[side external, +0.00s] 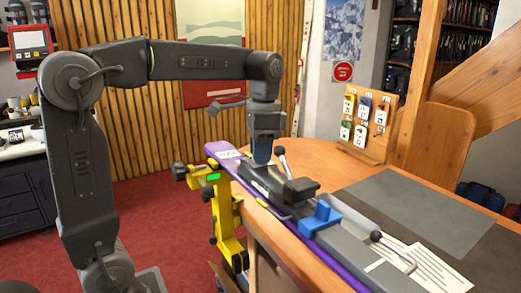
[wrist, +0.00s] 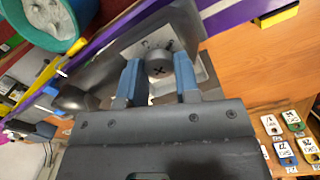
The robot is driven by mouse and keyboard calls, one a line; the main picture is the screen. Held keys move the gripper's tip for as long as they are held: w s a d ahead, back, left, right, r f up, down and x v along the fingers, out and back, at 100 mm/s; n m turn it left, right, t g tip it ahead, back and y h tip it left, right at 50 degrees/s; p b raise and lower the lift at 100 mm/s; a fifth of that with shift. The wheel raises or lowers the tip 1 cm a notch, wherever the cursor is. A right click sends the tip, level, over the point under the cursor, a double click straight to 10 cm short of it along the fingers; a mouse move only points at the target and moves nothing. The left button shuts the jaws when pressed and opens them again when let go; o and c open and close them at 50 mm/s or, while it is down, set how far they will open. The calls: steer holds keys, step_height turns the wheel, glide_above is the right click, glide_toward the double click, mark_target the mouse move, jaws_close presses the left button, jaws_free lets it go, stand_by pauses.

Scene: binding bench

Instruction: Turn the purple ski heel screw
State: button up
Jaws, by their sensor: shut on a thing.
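The purple ski (side external: 335,271) lies along the bench edge with a dark binding on it; it also shows in the wrist view (wrist: 236,14). My gripper (side external: 262,159) points down over the binding near the ski's far end. In the wrist view, my gripper's two blue fingers (wrist: 157,76) stand on either side of a dark round screw (wrist: 159,66) with a cross slot, shut on it. The screw sits in a light grey plate on the binding. In the side view, the screw is hidden by the fingers.
A yellow vise (side external: 226,220) stands at the bench edge under the ski. A tag board (side external: 369,124) stands behind. A grey mat (side external: 428,205) lies bare on the right.

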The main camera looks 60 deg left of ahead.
steer(key=o, duration=0.9)
steer(key=shift+o, duration=0.2)
steer(key=shift+r, duration=0.15)
step_height(320, 180, up, 14)
steer(key=w, duration=0.1)
steer(key=shift+f, duration=0.2)
steer(key=s+d+f+n+t, duration=0.2)
steer(key=s+d+f+t, duration=0.1)
steer(key=s+f, duration=0.4)
steer(key=s+d+f+n+t, duration=0.2)
steer(key=s+f, duration=0.6)
steer(key=f, duration=0.5)
steer(key=shift+d+f+t, duration=0.15)
steer(key=shift+d+t, duration=0.55)
steer(key=shift+d, duration=0.25)
